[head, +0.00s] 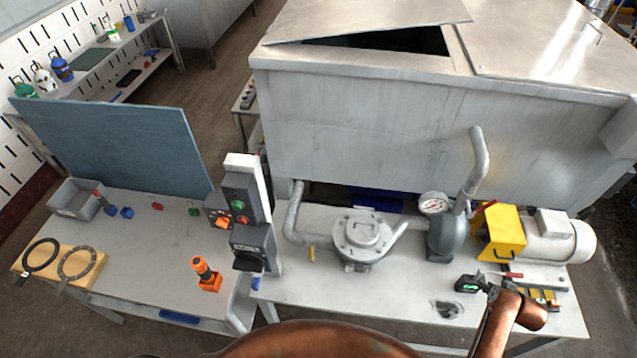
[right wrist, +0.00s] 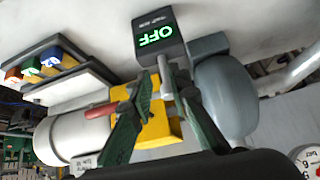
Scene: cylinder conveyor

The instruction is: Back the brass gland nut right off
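I cannot make out the brass gland nut in either view; it may be hidden around the pump body (head: 443,238), the yellow guard (head: 499,232) or my gripper. My right gripper (head: 492,284) is low over the front right of the bench, in front of the yellow guard. In the right wrist view its two green fingers (right wrist: 160,88) stand apart, with a grey rod (right wrist: 164,72) showing between them. The yellow guard (right wrist: 158,131) lies beyond the fingers. My left gripper is not in view.
A black box with a lit green OFF display (right wrist: 157,37) is close to my fingertips. A red-handled tool (head: 513,274) and a coloured block set (right wrist: 38,64) are close by.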

